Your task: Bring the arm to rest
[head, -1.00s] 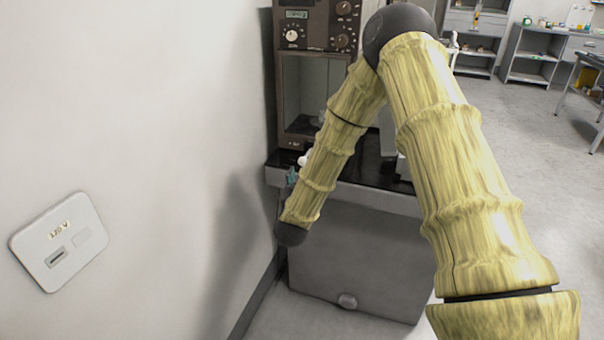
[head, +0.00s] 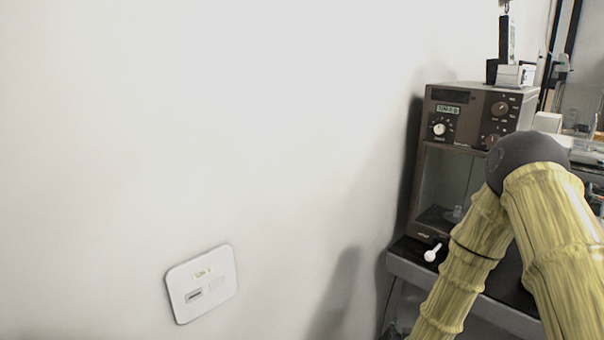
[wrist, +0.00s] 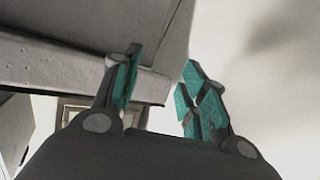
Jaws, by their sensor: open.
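My arm, with yellow bamboo-like links, shows at the lower right of the head view, folded at a dark joint in front of the weighing table (head: 497,309). Its end runs below the picture there. In the wrist view my gripper (wrist: 162,88) is open, with teal pads spread apart and nothing between them. A grey surface with an edge (wrist: 75,55) lies close behind the left finger; I cannot tell whether they touch. Pale wall shows behind the right finger.
A brown balance cabinet (head: 440,185) with dials and a glass front stands on the table against the wall. A white spoon-like thing (head: 432,253) is at its front. A wall plate (head: 201,284) is at the lower left. The wall between is bare.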

